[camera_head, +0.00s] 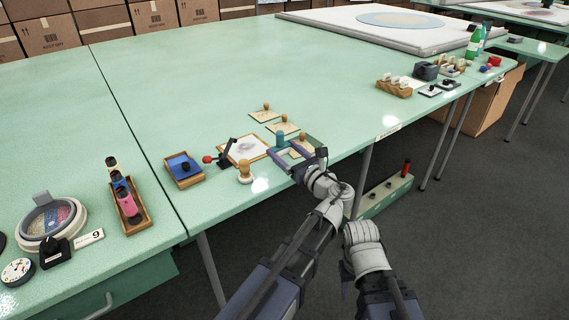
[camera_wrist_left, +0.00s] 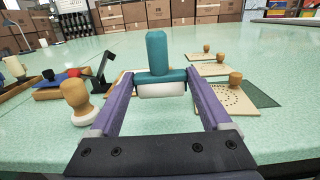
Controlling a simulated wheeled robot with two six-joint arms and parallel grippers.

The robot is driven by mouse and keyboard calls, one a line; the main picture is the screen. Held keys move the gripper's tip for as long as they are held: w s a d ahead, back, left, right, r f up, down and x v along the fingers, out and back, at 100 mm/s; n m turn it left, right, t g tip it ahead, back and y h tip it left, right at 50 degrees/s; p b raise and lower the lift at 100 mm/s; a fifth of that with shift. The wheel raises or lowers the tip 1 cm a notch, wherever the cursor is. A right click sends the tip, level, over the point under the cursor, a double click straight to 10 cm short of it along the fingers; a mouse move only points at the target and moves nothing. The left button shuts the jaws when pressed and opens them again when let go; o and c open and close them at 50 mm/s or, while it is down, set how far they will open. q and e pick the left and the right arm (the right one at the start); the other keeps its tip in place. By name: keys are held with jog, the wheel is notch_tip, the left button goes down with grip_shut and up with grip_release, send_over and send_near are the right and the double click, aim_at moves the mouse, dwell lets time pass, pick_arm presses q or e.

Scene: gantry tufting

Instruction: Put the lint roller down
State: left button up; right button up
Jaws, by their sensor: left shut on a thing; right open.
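The lint roller (camera_wrist_left: 157,55) has an upright teal handle, a teal crosspiece and a white roller (camera_wrist_left: 162,89) below. In the left wrist view it sits between the fingertips of my left gripper (camera_wrist_left: 158,80), which is shut on it. In the head view the teal lint roller (camera_head: 281,138) shows at the end of my left gripper (camera_head: 280,150), over the front part of the green table (camera_head: 330,95). I cannot tell whether the roller touches the table. My right arm's wrist is low at the front, beyond the table edge; its gripper jaws do not show.
A wooden-handled stamp (camera_head: 245,172) and a framed white pad (camera_head: 243,150) stand left of the roller. Several tan cards with wooden knobs (camera_head: 283,123) lie behind and right. A blue-filled tray (camera_head: 184,168) is further left. The table's middle back is clear.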

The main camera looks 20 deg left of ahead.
pick_arm(q)
jog(key=shift+f+b, duration=1.05)
jog(key=shift+f, duration=0.4)
jog(key=shift+f, duration=0.15)
jog(key=shift+f+b, duration=0.15)
jog(key=shift+b, duration=0.15)
jog(key=o, duration=1)
jog(key=shift+r, duration=0.2)
